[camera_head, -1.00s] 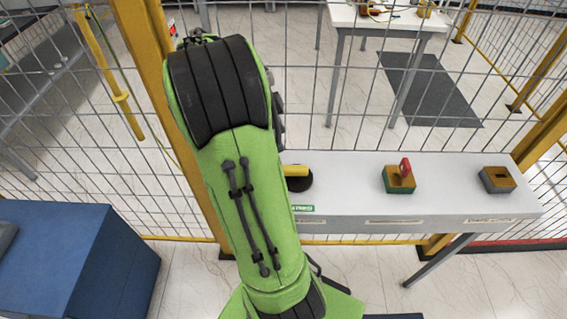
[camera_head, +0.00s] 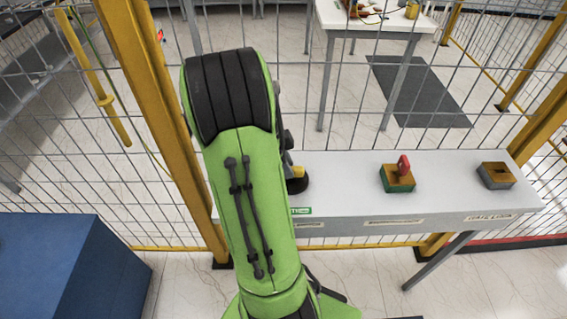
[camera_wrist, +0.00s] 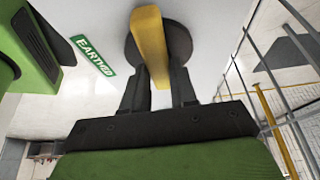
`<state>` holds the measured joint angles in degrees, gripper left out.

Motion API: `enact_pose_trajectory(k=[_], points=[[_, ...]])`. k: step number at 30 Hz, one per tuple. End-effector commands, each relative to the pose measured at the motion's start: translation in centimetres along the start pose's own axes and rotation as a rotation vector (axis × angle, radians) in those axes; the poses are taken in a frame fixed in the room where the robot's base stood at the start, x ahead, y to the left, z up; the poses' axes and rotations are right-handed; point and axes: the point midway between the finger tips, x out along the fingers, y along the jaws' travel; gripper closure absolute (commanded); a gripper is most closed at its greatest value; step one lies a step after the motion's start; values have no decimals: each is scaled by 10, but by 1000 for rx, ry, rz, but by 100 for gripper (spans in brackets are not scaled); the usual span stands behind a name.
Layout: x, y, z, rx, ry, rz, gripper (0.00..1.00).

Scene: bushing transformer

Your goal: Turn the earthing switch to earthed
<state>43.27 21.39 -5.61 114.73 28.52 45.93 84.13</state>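The earthing switch has a yellow handle (camera_wrist: 150,42) on a round black base (camera_wrist: 179,42). In the wrist view, my gripper (camera_wrist: 160,82) has one black finger on each side of the handle, both close against it, and appears shut on it. A green label reading EARTHED (camera_wrist: 92,55) lies left of the base; the handle does not point straight at it. In the head view the handle (camera_head: 297,172) and black base (camera_head: 298,185) show just right of my green arm, which hides most of my gripper and part of the switch.
The switch sits on a grey-white panel (camera_head: 345,185). A green-based block with a red piece (camera_head: 398,175) and a grey-brown slotted block (camera_head: 496,175) stand farther right on it. Wire fencing with yellow posts (camera_head: 160,125) runs behind. A blue cabinet (camera_head: 65,265) is at left.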

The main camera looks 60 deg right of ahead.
Motion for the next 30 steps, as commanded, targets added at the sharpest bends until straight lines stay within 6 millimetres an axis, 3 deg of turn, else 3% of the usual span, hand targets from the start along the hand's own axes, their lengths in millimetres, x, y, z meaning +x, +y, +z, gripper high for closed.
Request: enact_pose_trajectory(k=[1,5,19,30], points=[[0,0,0,0,0,0,81],[0,0,0,0,0,-1,100],[0,0,0,-29,0,-16,100],[1,3,0,-250,1,-112,100]])
